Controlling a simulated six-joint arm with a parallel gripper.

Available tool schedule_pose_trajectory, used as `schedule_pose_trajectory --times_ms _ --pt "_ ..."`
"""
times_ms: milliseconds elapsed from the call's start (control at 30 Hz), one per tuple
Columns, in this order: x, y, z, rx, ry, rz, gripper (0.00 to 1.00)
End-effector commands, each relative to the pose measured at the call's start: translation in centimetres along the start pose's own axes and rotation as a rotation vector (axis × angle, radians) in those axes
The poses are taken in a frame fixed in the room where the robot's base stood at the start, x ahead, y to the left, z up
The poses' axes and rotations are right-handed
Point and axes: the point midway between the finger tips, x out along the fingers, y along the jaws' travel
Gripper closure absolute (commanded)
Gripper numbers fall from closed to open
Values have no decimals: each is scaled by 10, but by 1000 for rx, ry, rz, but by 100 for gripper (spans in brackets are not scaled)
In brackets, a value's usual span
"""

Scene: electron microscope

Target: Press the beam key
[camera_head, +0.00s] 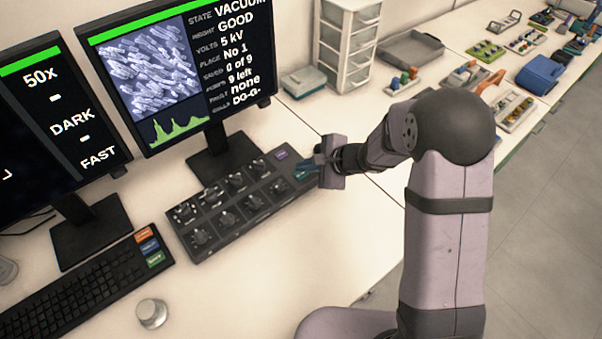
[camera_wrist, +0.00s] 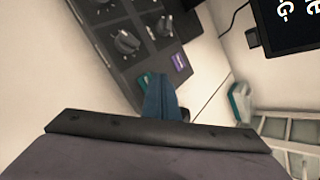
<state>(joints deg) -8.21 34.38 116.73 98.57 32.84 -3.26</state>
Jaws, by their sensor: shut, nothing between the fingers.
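The dark control panel (camera_head: 235,235) lies on the desk with several knobs. At its right end is a purple key (camera_head: 281,155), which also shows in the wrist view (camera_wrist: 180,62). Beside it in the wrist view, a green key (camera_wrist: 143,79) is partly hidden by my fingers. The labels are too small to read, so I cannot tell which is the beam key. My gripper (camera_head: 303,170) is shut and empty, its blue fingers over the panel's right end, close to the green key (camera_wrist: 160,98). I cannot tell whether the fingertips touch it.
Two monitors (camera_head: 185,80) stand behind the panel. A keyboard (camera_head: 75,290) with orange, blue and green keys lies at front left, near a round metal knob (camera_head: 152,313). A white drawer unit (camera_head: 345,45) and a small box (camera_head: 304,82) stand behind my gripper. The desk's front is mostly clear.

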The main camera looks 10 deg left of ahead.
Motion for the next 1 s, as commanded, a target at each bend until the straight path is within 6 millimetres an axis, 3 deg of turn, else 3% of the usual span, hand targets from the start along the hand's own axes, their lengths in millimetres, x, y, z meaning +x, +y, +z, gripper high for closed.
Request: schedule_pose_trajectory --times_ms 1000 --pt "6 4 -4 0 0 0 100"
